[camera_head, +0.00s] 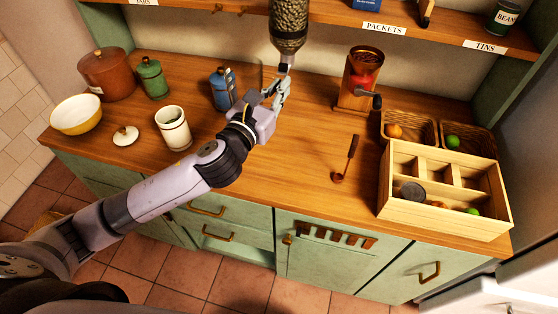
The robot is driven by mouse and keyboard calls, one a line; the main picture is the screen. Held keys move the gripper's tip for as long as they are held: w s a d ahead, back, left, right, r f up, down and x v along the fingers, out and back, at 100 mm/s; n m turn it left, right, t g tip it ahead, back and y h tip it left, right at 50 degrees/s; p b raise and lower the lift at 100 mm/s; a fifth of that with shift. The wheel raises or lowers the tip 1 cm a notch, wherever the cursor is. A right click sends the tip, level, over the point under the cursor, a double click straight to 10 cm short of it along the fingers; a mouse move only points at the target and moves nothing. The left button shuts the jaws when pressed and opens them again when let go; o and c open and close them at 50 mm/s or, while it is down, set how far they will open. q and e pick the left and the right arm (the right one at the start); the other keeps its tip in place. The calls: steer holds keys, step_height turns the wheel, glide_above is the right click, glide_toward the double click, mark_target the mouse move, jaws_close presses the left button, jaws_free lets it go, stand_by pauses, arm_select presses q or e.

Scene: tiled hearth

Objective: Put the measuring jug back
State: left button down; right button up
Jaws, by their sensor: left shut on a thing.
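My left gripper (281,91) is raised over the back of the wooden counter (270,150), shut on the lower end of a vessel. This vessel (290,22) looks clear and full of speckled grains, and it is held up in front of the shelf edge. Its top is cut off by the picture's upper edge. I cannot tell for sure whether it is the measuring jug; no other jug shows plainly. My right gripper is not in view.
A blue canister (223,90), cream pot (173,128), green jar (152,78), brown pot (107,74) and yellow bowl (77,115) stand left. A labelled shelf (345,22) runs above.

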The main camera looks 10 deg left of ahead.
arm_select(q)
step_height(320, 180, down, 19)
steer(key=b, duration=0.5)
steer(key=shift+a, duration=0.1)
steer(key=shift+f, duration=0.25)
steer(key=c, duration=1.7)
jaws_free()
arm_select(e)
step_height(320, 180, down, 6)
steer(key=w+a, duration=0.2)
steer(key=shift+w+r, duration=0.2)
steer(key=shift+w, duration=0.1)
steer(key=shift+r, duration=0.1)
